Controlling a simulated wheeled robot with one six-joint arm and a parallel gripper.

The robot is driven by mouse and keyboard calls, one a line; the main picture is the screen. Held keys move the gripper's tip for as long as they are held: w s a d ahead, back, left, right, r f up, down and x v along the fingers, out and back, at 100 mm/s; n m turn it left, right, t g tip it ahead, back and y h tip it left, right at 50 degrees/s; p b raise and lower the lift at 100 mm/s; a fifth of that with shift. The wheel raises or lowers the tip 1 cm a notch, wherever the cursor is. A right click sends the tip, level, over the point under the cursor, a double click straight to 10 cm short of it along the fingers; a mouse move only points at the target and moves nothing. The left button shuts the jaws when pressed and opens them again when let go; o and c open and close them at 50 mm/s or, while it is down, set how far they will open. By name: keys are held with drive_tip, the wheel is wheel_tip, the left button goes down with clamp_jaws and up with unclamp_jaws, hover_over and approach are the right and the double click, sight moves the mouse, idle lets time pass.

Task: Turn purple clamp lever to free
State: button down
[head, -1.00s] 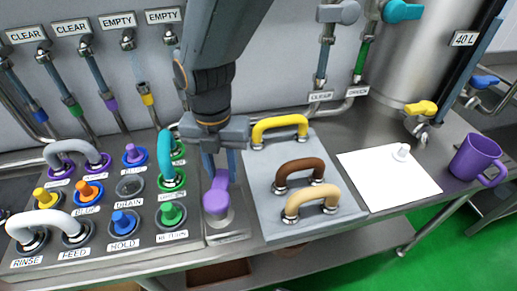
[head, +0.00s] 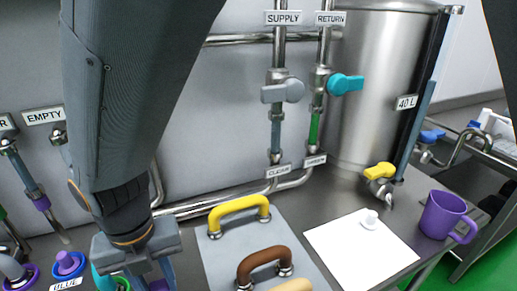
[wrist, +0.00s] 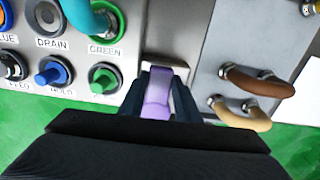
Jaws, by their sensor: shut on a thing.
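The purple clamp lever (wrist: 157,106) shows in the wrist view between the two dark fingers of my gripper (wrist: 160,88). The fingers are shut on the lever, one on each side. The lever points towards the bottom of the wrist picture, and its near end is hidden by my gripper. In the head view my gripper (head: 150,272) is at the lower left, with its fingertips cut off by the bottom edge. The clamp's base is mostly out of the head view.
A grey plate (head: 222,262) with yellow (head: 240,212), brown (head: 264,265) and tan handles is close on the right. A panel of coloured knobs, including a green knob (wrist: 104,78), is on the left. A white sheet (head: 350,255) and purple mug (head: 443,215) are further right.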

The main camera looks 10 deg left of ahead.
sight(158, 289)
drive_tip(key=c, duration=1.3)
unclamp_jaws()
drive_tip(key=shift+s, duration=0.1)
drive_tip(key=shift+c, duration=0.2)
drive_tip(key=shift+r+b, duration=0.95)
drive_tip(key=shift+r, duration=3)
